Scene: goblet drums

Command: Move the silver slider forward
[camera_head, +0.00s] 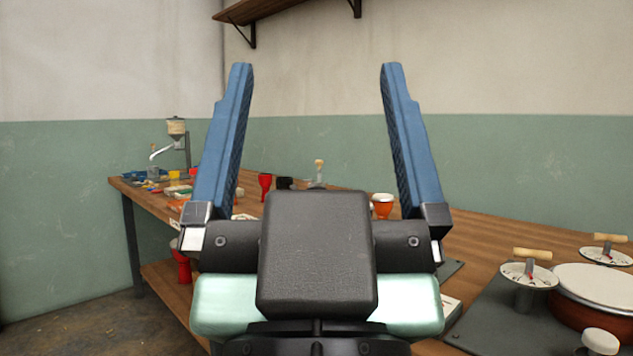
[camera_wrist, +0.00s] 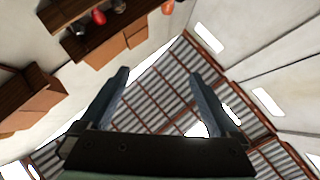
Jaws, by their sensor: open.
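My gripper (camera_head: 316,66) is raised upright in front of the head camera, with its two blue fingers wide apart and nothing between them. In the wrist view my gripper (camera_wrist: 158,73) is open and empty, pointing at the roof. I cannot pick out a silver slider with certainty. A small metal fitting with a pale wooden knob (camera_head: 319,168) stands on the far part of the wooden workbench (camera_head: 480,236), seen between the fingers. My gripper is apart from everything on the bench and hides part of it.
Two dial gauges with wooden handles (camera_head: 529,273) (camera_head: 606,252) stand at the right by a pale round drum head (camera_head: 600,283). An orange cup (camera_head: 383,208) and a red goblet shape (camera_head: 265,184) stand on the bench. A funnel device (camera_head: 177,128) is at the far left. A wall shelf (camera_head: 262,10) hangs above.

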